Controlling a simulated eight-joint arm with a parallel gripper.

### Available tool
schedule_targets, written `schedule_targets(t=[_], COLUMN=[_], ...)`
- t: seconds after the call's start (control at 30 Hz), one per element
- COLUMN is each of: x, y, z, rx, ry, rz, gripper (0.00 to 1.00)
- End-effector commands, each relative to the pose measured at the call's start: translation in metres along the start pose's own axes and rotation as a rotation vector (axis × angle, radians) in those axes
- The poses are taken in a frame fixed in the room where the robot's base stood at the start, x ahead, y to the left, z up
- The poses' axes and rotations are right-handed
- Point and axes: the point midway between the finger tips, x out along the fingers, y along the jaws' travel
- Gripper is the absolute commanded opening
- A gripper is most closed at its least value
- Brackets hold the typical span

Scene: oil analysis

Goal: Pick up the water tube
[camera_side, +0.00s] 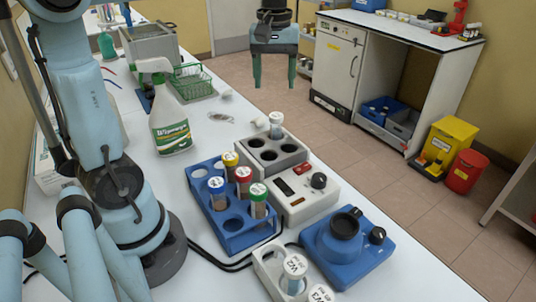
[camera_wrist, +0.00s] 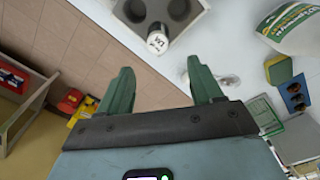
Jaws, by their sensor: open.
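A white-capped tube (camera_side: 276,125) stands upright at the back corner of a grey block with round wells (camera_side: 284,153). In the wrist view the tube (camera_wrist: 157,38) shows end-on, and its cap label looks like "W1", so I take it as the water tube. My gripper (camera_side: 275,86) points down with its two green fingers apart, behind the tube in the side view and clear of it. In the wrist view my gripper (camera_wrist: 160,72) has nothing between its fingertips, and the tube lies just beyond them.
A blue rack (camera_side: 236,240) holds tubes with yellow, blue, red and green caps. A spray bottle (camera_side: 170,125) stands left.

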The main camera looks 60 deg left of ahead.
Motion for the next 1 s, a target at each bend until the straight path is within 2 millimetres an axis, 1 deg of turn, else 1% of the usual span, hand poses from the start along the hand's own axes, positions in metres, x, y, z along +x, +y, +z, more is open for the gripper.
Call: schedule_targets(t=[0.03,0.17,0.27,0.4,0.53,0.63,0.87,1.0], x=[-0.001,0.004,0.015,0.037,0.054,0.063,0.073,0.09], y=[0.0,-0.001,-0.001,-0.001,-0.001,-0.001,0.0,0.003], z=[-0.003,-0.005,-0.005,-0.004,-0.004,-0.004,-0.002,0.002], rx=[-0.02,-0.042,-0.041,-0.04,-0.039,-0.038,-0.037,-0.036], ry=[-0.01,-0.021,-0.021,-0.02,-0.019,-0.019,-0.019,-0.019], rz=[-0.009,-0.017,-0.017,-0.016,-0.016,-0.016,-0.016,-0.016], gripper=[0.65,0.65,0.65,0.65,0.65,0.65,0.65,0.65])
